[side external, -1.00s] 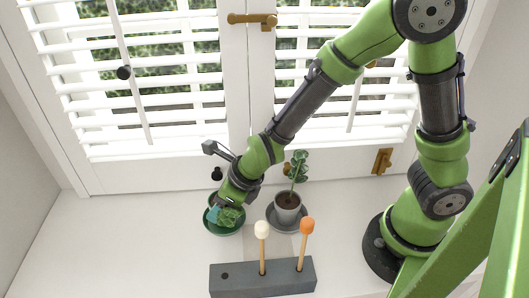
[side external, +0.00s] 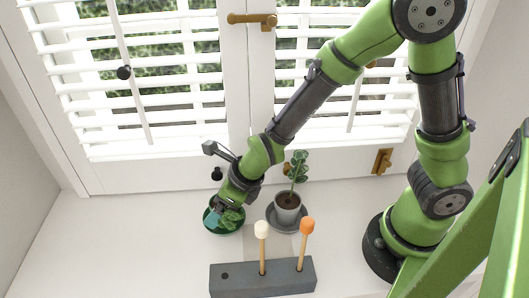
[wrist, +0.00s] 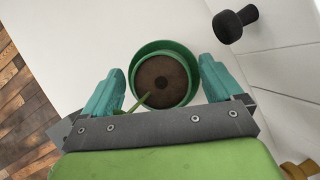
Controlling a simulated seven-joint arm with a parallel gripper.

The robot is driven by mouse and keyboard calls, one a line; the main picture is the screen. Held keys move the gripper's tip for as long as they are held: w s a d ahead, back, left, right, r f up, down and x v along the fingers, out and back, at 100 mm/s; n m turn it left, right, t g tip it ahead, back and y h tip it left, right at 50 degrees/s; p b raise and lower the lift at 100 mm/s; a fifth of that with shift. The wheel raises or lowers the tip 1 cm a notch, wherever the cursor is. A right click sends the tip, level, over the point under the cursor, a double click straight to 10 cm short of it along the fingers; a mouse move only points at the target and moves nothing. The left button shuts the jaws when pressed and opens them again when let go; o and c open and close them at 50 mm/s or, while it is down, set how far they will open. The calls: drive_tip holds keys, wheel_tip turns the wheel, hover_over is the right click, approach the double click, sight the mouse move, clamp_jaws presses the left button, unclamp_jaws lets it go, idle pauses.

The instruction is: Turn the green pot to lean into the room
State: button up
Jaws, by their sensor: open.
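The green pot (wrist: 163,80) shows in the wrist view with dark soil inside, standing in a green saucer (wrist: 140,55). A thin green stem or leaf (wrist: 141,102) sticks out toward my gripper's palm. In the side view the plant's leaves (side external: 232,218) show over the green saucer (side external: 222,231), and the pot itself is mostly hidden by my gripper. My gripper (wrist: 160,85) is open, with one teal finger on each side of the pot. I cannot tell whether the fingers touch it. The gripper also shows low over the pot in the side view (side external: 214,214).
A grey pot (side external: 288,206) with a plant stands close to the right on a grey saucer. A grey block (side external: 262,277) with two upright sticks stands in front. A black knob (wrist: 236,24) and shuttered window (side external: 150,95) are behind. The sill is clear to the left.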

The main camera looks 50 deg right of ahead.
drive_tip(key=shift+a+r, duration=0.15)
drive_tip(key=shift+r, duration=1.45)
wheel_tip(320, 180, up, 9)
drive_tip(key=n, duration=0.2)
drive_tip(key=shift+g+y, duration=0.3)
drive_tip(key=shift+y, duration=0.2)
drive_tip(key=shift+f, duration=6.55)
drive_tip(key=s+d+r+n+g+y, duration=0.1)
drive_tip(key=s+d+r+n, duration=0.1)
drive_tip(key=s+r+n, duration=0.6)
drive_tip(key=s+d+r+n+g+y, duration=0.15)
drive_tip(key=r+n, duration=0.25)
drive_tip(key=n, duration=0.8)
drive_tip(key=s+d+r+n+t+h, duration=0.3)
drive_tip(key=d+r+n+t+h, duration=0.1)
drive_tip(key=d+r, duration=0.5)
drive_tip(key=d+n, duration=0.1)
drive_tip(key=d, duration=0.1)
drive_tip(key=shift+d+t, duration=0.35)
